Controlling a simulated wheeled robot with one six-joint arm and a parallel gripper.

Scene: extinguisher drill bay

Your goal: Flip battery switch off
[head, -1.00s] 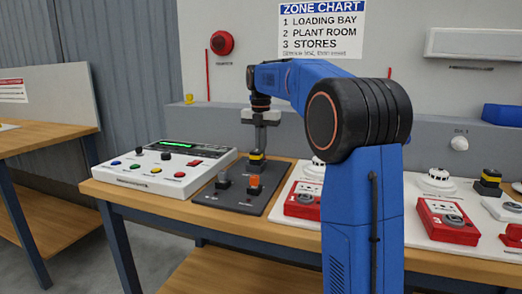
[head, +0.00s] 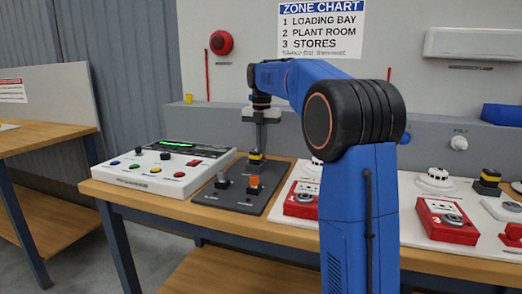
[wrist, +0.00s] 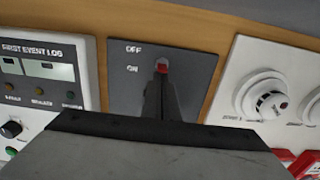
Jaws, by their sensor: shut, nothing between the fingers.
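The battery switch (wrist: 161,66) shows in the wrist view as a small red-tipped lever on a dark panel (wrist: 195,75), beside the OFF and ON labels. The dark panel (head: 232,200) also shows in the head view, on the bench. My gripper (wrist: 162,82) is shut and empty, pointing down at the panel. Its tips overlap the near side of the lever in the wrist view; I cannot tell whether they touch. The lever's lower part is hidden. In the head view my gripper (head: 261,143) is above the panel's far part, behind a black-and-yellow fitting (head: 256,158).
A white console (head: 150,185) with coloured buttons stands left of the panel. An orange-topped control (head: 254,182) and a grey toggle (head: 222,181) sit on the panel's near part. A white board with a detector (wrist: 265,95) and red call points (head: 301,203) lies to the right.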

